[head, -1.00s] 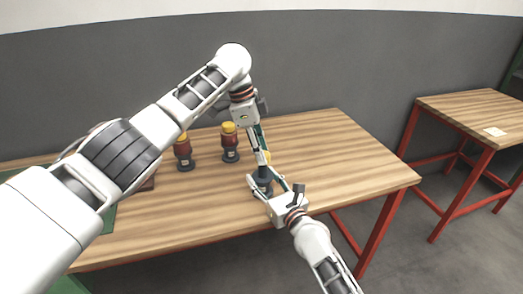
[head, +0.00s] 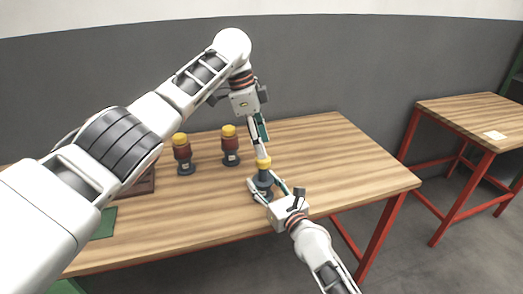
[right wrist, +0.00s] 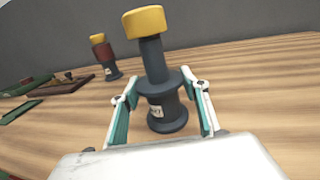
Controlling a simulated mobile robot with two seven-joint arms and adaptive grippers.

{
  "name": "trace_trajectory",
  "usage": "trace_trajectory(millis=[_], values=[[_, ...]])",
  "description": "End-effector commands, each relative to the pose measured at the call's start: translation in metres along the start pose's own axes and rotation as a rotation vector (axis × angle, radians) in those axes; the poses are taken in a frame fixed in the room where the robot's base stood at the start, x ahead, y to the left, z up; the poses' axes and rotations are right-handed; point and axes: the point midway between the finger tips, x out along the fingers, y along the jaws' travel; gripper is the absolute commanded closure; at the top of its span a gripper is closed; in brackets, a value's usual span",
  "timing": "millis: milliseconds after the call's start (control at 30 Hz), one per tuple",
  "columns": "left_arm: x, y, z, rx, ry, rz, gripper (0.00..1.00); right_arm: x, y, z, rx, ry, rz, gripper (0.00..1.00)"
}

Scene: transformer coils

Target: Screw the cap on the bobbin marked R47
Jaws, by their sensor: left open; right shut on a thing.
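A dark grey bobbin (head: 263,178) stands upright on the wooden table, with a yellow cap (head: 263,162) on top of its post. In the right wrist view the grey bobbin (right wrist: 158,82) and its yellow cap (right wrist: 144,21) are close. A small pale label shows on its lower part, but I cannot read it surely. My right gripper (head: 268,192) is shut on the bobbin's lower part, with its fingers (right wrist: 160,114) on both sides. My left gripper (head: 260,142) is open, just above the cap, pointing down. I cannot tell whether its fingertips touch the cap.
Two dark red bobbins with yellow caps stand to the left, one farther left (head: 183,151) and one nearer (head: 230,148). A brown tray (head: 143,185) and a green mat (head: 104,226) lie at the table's left, partly behind my left arm. The table's right side is clear.

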Motion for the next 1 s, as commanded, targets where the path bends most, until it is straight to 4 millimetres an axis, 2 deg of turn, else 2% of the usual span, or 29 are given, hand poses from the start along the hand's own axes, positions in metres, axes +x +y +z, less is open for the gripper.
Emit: trace_trajectory(millis=[233,267,333,700,867,1000], values=[[-0.002,0.001,-0.001,0.0,-0.001,0.002,0.52,0.0,-0.001,-0.001,0.0,0.001,-0.001,1.0],[-0.002,0.0,-0.001,0.0,-0.001,0.002,0.49,0.0,-0.001,-0.001,0.0,0.001,-0.001,1.0],[-0.002,0.0,-0.001,0.0,-0.001,0.002,0.33,0.0,-0.001,-0.001,0.0,0.001,-0.001,1.0],[-0.004,0.0,-0.001,0.001,0.0,0.001,0.33,0.0,-0.001,-0.001,-0.001,0.001,-0.001,1.0],[-0.022,0.0,-0.001,0.002,0.001,-0.001,0.33,0.0,-0.001,-0.001,0.0,0.001,-0.001,1.0],[-0.046,0.0,-0.002,0.0,0.001,-0.001,0.33,0.0,-0.001,-0.001,0.0,0.001,-0.001,1.0]])
